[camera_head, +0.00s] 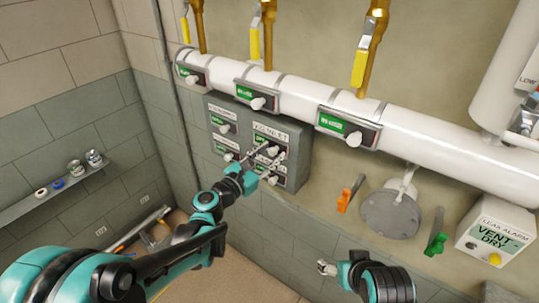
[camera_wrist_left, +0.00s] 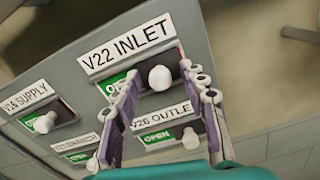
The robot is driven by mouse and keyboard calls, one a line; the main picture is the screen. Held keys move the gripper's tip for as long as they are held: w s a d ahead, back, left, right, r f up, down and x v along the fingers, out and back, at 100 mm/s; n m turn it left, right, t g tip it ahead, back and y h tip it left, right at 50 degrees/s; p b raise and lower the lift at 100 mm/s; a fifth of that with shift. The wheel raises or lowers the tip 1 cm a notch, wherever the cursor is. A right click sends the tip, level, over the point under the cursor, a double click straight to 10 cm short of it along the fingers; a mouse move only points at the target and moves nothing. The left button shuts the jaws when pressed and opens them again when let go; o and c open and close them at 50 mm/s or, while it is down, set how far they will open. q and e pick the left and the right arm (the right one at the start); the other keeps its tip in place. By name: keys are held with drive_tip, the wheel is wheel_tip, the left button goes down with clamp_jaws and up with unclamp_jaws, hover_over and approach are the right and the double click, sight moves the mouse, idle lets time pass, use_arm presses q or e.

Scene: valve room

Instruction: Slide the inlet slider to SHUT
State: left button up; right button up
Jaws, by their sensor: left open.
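The grey valve panel (camera_head: 229,111) hangs on the wall. Its slider labelled V22 INLET (camera_wrist_left: 126,46) has a white round knob (camera_wrist_left: 159,78), with a green OPEN field showing at the slot's left. The inlet label also shows in the head view (camera_head: 271,134). My left gripper (camera_head: 262,157) is in front of the panel, fingers apart. In the left wrist view its fingertips (camera_wrist_left: 160,70) stand on either side of the inlet knob; contact cannot be told. A whitish tip of my right arm (camera_head: 326,268) shows low in the head view; its jaws cannot be made out.
Below the inlet is the V26 outlet slider (camera_wrist_left: 190,138); the V16 supply slider (camera_wrist_left: 44,123) is to its left, both showing green. A white pipe (camera_head: 300,96) with sliders runs above the panel. Orange (camera_head: 344,200) and green (camera_head: 436,243) handles are at the right.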

use_arm(q)
clamp_jaws()
drive_tip(key=w+a, duration=0.2)
drive_tip(key=a, duration=0.1)
drive_tip(key=w+a, duration=0.1)
drive_tip(key=a, duration=0.1)
drive_tip(key=shift+w+a+b, duration=0.15)
drive_tip(key=shift+w+b, duration=0.15)
drive_tip(key=shift+b, duration=0.05)
drive_tip(key=shift+c, duration=1.4)
unclamp_jaws()
drive_tip(key=shift+o, duration=1.4)
drive_tip(key=shift+w, duration=0.1)
